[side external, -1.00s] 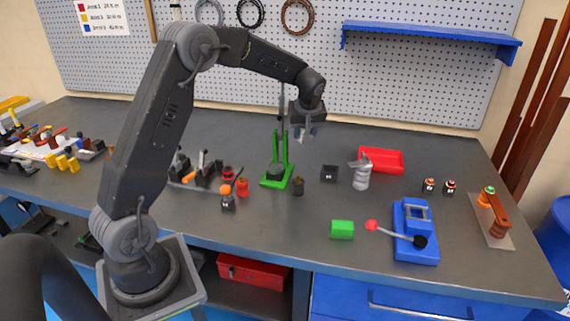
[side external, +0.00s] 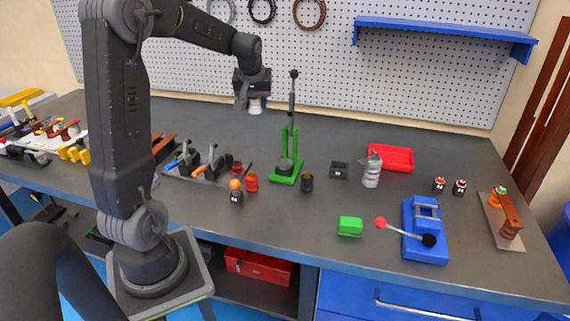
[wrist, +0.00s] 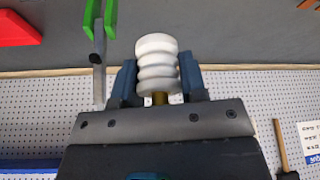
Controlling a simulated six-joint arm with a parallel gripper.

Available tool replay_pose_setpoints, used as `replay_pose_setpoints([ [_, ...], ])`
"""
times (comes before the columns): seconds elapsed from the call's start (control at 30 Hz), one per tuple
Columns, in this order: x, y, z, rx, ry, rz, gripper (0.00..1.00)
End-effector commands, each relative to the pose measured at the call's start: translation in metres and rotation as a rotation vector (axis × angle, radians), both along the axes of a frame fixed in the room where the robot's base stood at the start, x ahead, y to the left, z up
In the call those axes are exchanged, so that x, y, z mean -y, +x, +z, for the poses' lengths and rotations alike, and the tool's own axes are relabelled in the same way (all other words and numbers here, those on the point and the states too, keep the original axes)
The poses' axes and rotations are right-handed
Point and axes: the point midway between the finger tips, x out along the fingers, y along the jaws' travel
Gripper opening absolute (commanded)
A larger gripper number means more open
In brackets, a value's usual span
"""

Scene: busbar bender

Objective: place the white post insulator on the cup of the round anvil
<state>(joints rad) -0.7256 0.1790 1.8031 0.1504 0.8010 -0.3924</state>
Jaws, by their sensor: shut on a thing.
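My gripper (side external: 254,104) is raised at the back of the bench, left of the green lever stand. It is shut on the white post insulator (side external: 257,109). In the wrist view the insulator (wrist: 157,58) is a ribbed white body with a brass-coloured end toward the palm, between the two blue-grey fingers (wrist: 158,80). A dark round block (side external: 286,166) sits on the green stand's base (side external: 285,178), and a small dark cylinder (side external: 307,183) stands beside it. I cannot tell for sure which is the round anvil, and no cup shows clearly. The insulator touches neither.
The green stand's tall lever (side external: 292,95) rises near my gripper. A grey metal piece (side external: 371,169), a red tray (side external: 390,158), a green block (side external: 350,226) and a blue bender (side external: 424,230) stand to the right. Clamps (side external: 197,162) stand to the left. The back bench is clear.

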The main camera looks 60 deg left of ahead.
Motion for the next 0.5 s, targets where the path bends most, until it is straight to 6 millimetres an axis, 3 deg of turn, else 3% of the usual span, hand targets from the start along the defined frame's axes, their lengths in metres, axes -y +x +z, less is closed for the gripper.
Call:
replay_pose_setpoints([
  [0.03, -0.005, -0.013, 0.000, 0.003, 0.004, -0.002, 0.13],
  [0.17, -0.011, -0.036, -0.001, 0.006, 0.015, -0.020, 0.13],
  [0.5, -0.009, -0.032, -0.050, 0.002, 0.013, -0.027, 0.13],
])
